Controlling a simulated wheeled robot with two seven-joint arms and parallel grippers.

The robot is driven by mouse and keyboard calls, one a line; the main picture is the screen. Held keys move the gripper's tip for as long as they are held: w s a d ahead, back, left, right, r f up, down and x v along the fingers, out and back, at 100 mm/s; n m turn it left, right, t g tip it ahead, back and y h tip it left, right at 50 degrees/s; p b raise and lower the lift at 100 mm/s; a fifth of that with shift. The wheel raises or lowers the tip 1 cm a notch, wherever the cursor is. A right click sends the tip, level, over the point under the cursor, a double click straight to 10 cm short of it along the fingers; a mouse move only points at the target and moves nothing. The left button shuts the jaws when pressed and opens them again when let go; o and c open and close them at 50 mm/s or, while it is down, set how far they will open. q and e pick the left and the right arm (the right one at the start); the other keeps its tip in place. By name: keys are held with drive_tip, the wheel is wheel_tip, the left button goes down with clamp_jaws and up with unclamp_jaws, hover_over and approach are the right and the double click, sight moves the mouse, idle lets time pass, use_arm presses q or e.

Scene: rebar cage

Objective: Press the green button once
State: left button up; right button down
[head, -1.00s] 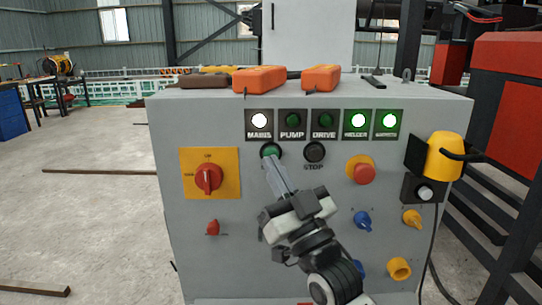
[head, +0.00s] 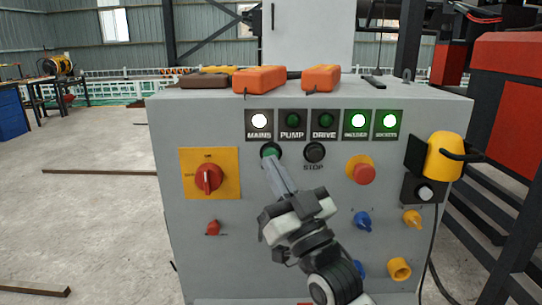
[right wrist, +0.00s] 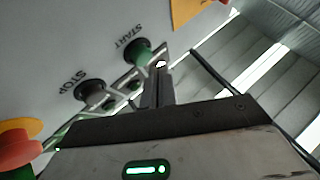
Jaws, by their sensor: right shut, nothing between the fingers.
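The green button (head: 270,151) is on the front of the grey control cabinet (head: 215,265), below the MAINS lamp. In the right wrist view the green button (right wrist: 139,54) is labelled START. My right gripper (head: 271,163) is shut and empty, its fingers pointing up at the green button and overlapping its lower edge in the head view. In the right wrist view its fingertips (right wrist: 160,66) are beside the button; I cannot tell whether they touch it. My left gripper is not in view.
A dark STOP button (head: 314,152) sits just right of the green one. A red emergency button (head: 364,173) and a red rotary switch (head: 208,178) on a yellow plate flank them. Orange boxes (head: 259,79) lie on the cabinet top. The MAINS lamp (head: 259,120) is lit white.

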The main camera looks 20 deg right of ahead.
idle(0.5)
drive_tip(key=shift+w, duration=0.15)
drive_tip(key=shift+w+d, duration=0.1)
drive_tip(key=shift+w, duration=0.15)
drive_tip(key=shift+w+d, duration=0.25)
drive_tip(key=shift+w, duration=0.55)
idle(1.1)
drive_tip(key=shift+s, duration=0.1)
drive_tip(key=shift+s+a+p, duration=0.2)
drive_tip(key=shift+s, duration=0.35)
drive_tip(key=shift+s+a+p, duration=0.15)
drive_tip(key=shift+s+p, duration=0.05)
drive_tip(key=shift+s, duration=0.35)
drive_tip(key=s, duration=0.2)
drive_tip(key=s+a+p, duration=0.1)
drive_tip(key=s, duration=0.1)
drive_tip(key=shift+s+a, duration=0.2)
drive_tip(key=shift+s, duration=0.2)
